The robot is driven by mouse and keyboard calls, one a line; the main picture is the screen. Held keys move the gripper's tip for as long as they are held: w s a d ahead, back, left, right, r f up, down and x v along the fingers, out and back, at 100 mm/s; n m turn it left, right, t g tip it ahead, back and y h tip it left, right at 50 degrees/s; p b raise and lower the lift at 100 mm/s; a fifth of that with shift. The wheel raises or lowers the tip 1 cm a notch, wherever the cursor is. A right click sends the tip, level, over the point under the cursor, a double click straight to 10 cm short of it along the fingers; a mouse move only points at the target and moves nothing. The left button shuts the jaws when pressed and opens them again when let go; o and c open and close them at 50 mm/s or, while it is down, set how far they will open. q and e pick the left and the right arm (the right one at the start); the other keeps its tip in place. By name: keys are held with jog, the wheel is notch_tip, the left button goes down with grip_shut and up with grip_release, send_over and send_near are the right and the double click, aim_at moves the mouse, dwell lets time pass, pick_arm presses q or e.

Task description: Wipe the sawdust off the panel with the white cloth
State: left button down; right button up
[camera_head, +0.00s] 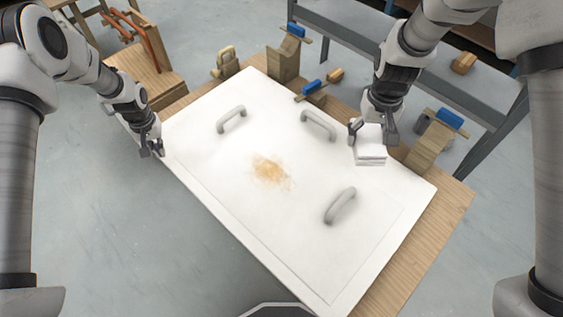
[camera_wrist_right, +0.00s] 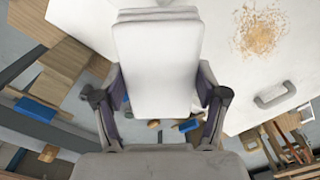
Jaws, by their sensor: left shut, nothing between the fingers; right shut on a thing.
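The white panel (camera_head: 215,170) lies on a wooden bench, with a patch of tan sawdust (camera_head: 271,172) near its middle. The sawdust also shows at the upper right of the right wrist view (camera_wrist_right: 259,32). My right gripper (camera_head: 372,137) is shut on the folded white cloth (camera_head: 371,153), at the panel's far right edge. In the right wrist view the cloth (camera_wrist_right: 158,65) fills the space between the fingers. Whether the cloth touches the panel I cannot tell. My left gripper (camera_head: 152,150) is shut and empty, at the panel's left corner.
Three grey handles (camera_head: 231,119), (camera_head: 318,124), (camera_head: 340,205) stand up from the panel around the sawdust. Wooden blocks with blue clamps (camera_head: 289,53) line the bench's far side. A grey metal frame (camera_head: 430,65) stands behind. The panel's near part is clear.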

pick_arm(q)
jog(key=shift+f+b, duration=0.65)
jog(key=shift+f, duration=0.35)
pick_arm(e)
jog(key=shift+f, duration=0.7)
pick_arm(q)
jog(key=shift+r, duration=0.1)
pick_arm(e)
jog(key=shift+r, duration=0.1)
notch_tip(320, 180, up, 4)
jog(key=p, duration=0.4)
jog(key=shift+r+p, duration=0.2)
jog(key=shift+p, duration=0.1)
pick_arm(q)
notch_tip(320, 180, up, 6)
jog(key=shift+f, duration=0.1)
pick_arm(e)
jog(key=shift+f, duration=0.1)
pick_arm(q)
notch_tip(320, 180, up, 12)
